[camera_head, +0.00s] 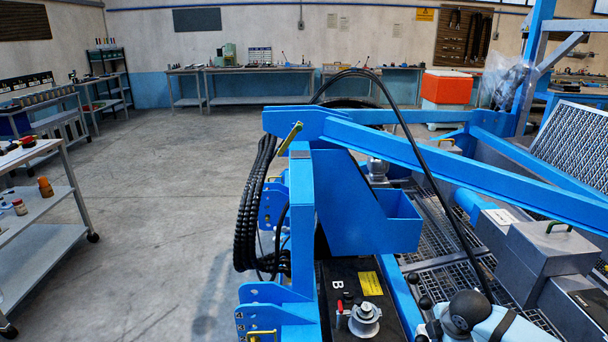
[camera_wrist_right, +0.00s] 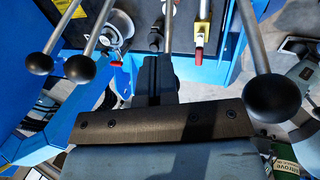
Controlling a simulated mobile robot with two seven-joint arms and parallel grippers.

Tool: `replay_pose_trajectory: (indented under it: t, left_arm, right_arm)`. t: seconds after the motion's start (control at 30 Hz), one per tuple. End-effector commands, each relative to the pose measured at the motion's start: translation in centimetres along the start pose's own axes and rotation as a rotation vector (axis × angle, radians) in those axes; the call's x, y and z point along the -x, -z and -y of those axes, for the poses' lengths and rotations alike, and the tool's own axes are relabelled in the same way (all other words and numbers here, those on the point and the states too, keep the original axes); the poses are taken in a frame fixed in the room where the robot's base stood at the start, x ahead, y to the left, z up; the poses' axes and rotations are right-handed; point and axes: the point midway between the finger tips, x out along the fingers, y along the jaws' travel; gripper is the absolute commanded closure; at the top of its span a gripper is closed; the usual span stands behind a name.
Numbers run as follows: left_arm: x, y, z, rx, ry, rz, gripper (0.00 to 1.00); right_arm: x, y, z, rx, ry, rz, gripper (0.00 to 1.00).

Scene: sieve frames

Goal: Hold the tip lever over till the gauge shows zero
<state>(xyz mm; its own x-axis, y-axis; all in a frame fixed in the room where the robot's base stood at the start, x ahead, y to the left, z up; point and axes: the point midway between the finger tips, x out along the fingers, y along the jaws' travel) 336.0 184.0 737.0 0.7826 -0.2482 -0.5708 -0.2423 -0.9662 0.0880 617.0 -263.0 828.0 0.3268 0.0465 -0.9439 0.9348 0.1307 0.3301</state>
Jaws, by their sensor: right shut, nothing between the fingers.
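Several levers with black ball knobs stand in front of my right gripper (camera_wrist_right: 158,68). In the right wrist view two knobs, a far-left knob (camera_wrist_right: 40,63) and a second knob (camera_wrist_right: 78,68), are to its left, and a larger knob (camera_wrist_right: 270,97) is to its right. Another rod (camera_wrist_right: 168,20) runs down behind the fingertips; I cannot tell whether they touch it. Which one is the tip lever is unclear. The right gripper is shut and empty. In the head view small black knobs (camera_head: 413,278) show at the lower middle. I cannot make out a gauge. My left gripper is out of view.
A blue machine frame (camera_head: 300,230) with a long beam (camera_head: 450,165) and black hoses (camera_head: 250,215) fills the middle and right. A red-handled part (camera_wrist_right: 199,55) is near the levers. A shelf trolley (camera_head: 40,205) stands left. Open floor (camera_head: 150,220) lies between.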

Motion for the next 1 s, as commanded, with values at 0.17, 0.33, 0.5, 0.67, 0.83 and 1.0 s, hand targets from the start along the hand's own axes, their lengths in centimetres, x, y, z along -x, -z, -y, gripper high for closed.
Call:
replay_pose_trajectory:
  t: [0.17, 0.33, 0.5, 0.67, 0.83, 1.0]
  left_arm:
    - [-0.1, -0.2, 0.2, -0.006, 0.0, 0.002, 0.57]
    - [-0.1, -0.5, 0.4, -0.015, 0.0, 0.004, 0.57]
    - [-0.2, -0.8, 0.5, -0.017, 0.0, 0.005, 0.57]
    - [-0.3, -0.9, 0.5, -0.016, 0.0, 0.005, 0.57]
    - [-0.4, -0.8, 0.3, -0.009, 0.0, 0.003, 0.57]
    - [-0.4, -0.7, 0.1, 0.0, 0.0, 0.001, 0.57]
  right_arm:
    - [0.0, -1.3, 0.0, -0.002, -0.001, -0.001, 1.0]
    - [-0.1, -3.4, 0.1, -0.002, 0.001, 0.0, 1.0]
    - [-0.1, -5.5, 0.1, -0.002, 0.001, 0.001, 1.0]
    - [-0.1, -7.1, 0.0, -0.002, 0.0, 0.0, 1.0]
    - [0.0, -7.5, 0.0, 0.0, 0.0, 0.0, 1.0]
    - [0.0, -7.5, 0.0, 0.0, 0.0, 0.0, 1.0]
